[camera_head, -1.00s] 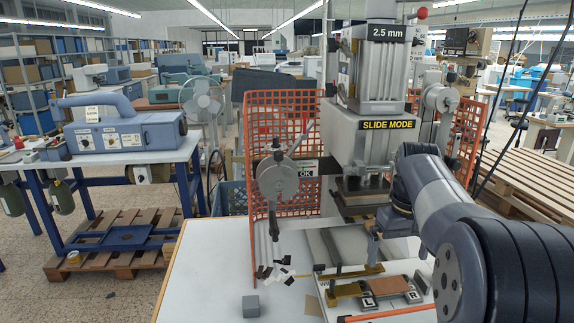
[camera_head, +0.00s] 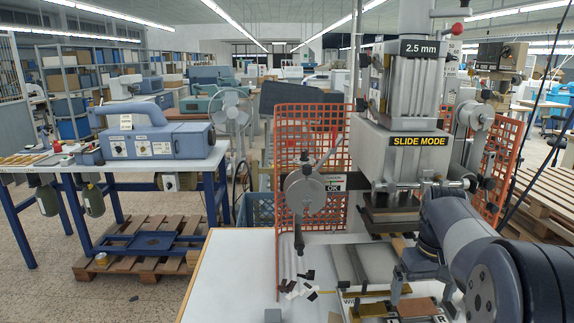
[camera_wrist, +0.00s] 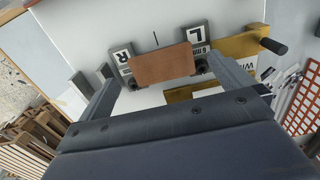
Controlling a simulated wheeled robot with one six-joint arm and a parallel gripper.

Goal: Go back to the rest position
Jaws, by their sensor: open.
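My gripper (camera_wrist: 168,76) is open, with its two fingers spread wide and nothing between them in the wrist view. Beyond the fingers in that view, a copper-brown plate (camera_wrist: 162,65) lies between grey blocks marked L (camera_wrist: 196,38) and R (camera_wrist: 124,55), apart from the fingers as far as I can tell. In the head view my arm reaches in from the lower right, and my gripper (camera_head: 402,280) points down in front of the stamping press (camera_head: 385,148). The plate (camera_head: 418,307) shows there near the bottom edge.
The press has a side lever (camera_head: 299,240) and an orange mesh guard (camera_head: 290,125) behind it. Dark and white scraps (camera_head: 300,287) and a grey cube (camera_head: 272,316) lie on the white table (camera_head: 225,280). The table's left part is clear. A blue-legged bench (camera_head: 75,165) stands left.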

